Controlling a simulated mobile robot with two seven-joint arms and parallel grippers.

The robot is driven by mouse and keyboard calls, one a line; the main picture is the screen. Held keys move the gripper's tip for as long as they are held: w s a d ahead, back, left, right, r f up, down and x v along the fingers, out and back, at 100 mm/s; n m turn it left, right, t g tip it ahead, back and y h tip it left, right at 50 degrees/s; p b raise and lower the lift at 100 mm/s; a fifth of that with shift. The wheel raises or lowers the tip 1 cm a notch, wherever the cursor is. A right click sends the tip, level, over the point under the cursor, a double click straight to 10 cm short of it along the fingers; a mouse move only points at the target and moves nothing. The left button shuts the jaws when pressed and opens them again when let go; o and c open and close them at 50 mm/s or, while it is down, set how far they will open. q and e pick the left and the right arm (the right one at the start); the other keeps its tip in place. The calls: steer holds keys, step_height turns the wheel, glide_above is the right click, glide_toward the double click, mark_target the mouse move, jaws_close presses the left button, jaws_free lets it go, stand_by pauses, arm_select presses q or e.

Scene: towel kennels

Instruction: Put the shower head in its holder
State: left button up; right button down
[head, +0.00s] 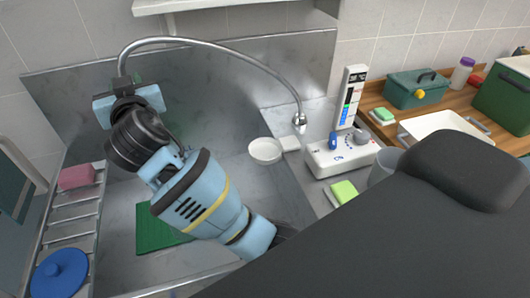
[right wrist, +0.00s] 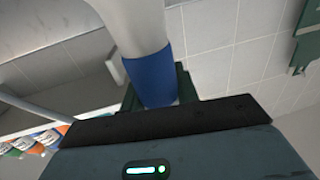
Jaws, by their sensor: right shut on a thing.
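My right gripper (head: 126,84) is over the back left of the steel tub, shut on the shower head, which is mostly hidden in the head view. In the right wrist view, the shower head (right wrist: 153,72) shows as a pale grey-white body with a blue band, between dark green fingers. A metal hose (head: 205,42) arcs from beside the gripper to a chrome fitting (head: 300,120) at the tub's right side. A green bracket (right wrist: 306,42) is at the right edge of the wrist view, apart from the gripper; I cannot tell if it is the holder. My left gripper is out of view.
The steel tub (head: 215,125) has a white bowl (head: 265,151) and green mat (head: 158,232). A white control unit (head: 342,158) stands right. A slatted rack (head: 73,215) holds a pink sponge (head: 77,177) and blue lid (head: 58,272). A shelf (head: 220,5) overhangs the back.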

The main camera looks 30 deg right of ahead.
steer(key=s+d, duration=0.1)
steer(key=d, duration=1.2)
steer(key=shift+s, duration=0.25)
steer(key=shift+d+r, duration=0.1)
steer(key=s+d, duration=0.1)
steer(key=d, duration=1.2)
steer(key=shift+s, duration=0.2)
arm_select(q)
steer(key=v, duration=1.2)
